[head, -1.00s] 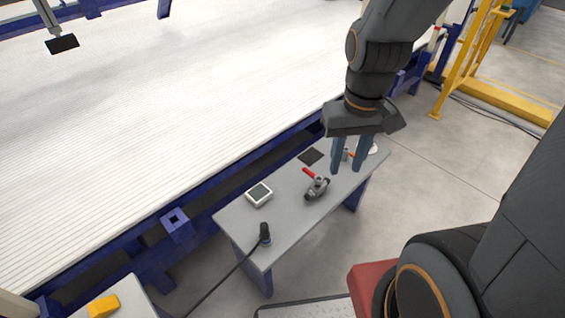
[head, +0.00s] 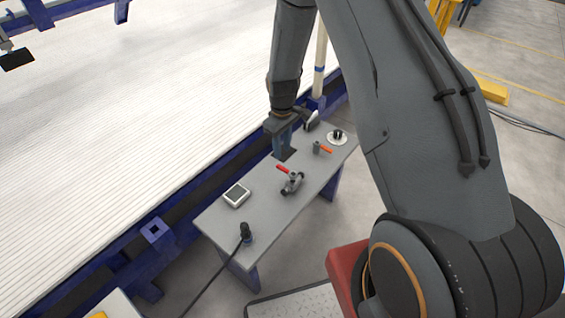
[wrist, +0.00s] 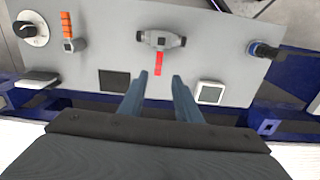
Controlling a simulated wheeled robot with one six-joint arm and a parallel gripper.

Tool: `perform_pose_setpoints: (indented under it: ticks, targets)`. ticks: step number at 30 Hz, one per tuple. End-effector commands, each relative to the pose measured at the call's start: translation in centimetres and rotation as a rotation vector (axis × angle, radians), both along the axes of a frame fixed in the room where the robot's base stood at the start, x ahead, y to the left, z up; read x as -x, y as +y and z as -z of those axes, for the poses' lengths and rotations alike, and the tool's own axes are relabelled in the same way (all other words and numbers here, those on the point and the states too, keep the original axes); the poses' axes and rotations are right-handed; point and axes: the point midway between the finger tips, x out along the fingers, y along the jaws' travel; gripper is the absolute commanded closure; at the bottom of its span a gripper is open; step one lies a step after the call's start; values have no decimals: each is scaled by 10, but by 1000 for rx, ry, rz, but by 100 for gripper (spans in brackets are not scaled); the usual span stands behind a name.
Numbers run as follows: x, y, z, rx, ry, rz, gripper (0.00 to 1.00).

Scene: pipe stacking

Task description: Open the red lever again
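The red lever (head: 283,168) sits on a grey valve (head: 292,184) on the small grey table. In the wrist view the red lever (wrist: 158,63) points from the valve (wrist: 160,40) towards my gripper, square to the valve body. My gripper (wrist: 160,76) is open and empty, its two blue fingers apart on either side of the lever's line in that view. In the head view my gripper (head: 284,147) is beyond the valve, near the dark square on the table. I cannot tell its exact height or whether it touches anything.
On the grey table (head: 220,222) are a white-framed box (head: 236,195), a black cylinder with a cable (head: 245,233), an orange-handled part (head: 324,149) and a round dial (head: 337,138). A dark square (wrist: 114,80) lies near my fingers. The white ribbed surface (head: 130,120) runs alongside.

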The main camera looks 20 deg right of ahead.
Motion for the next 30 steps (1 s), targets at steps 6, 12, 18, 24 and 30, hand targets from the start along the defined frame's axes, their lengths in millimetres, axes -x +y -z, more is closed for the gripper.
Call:
perform_pose_setpoints:
  ticks: [6, 12, 18, 24, 30]
  targets:
    - [-5, 0, 20, 0, 3, -26, 70]
    - [-4, -1, 43, 0, 4, -25, 70]
    - [-4, -1, 71, 0, 2, -24, 70]
    - [-5, -1, 87, 0, 2, -24, 70]
    - [-5, 0, 92, 0, 1, -24, 70]
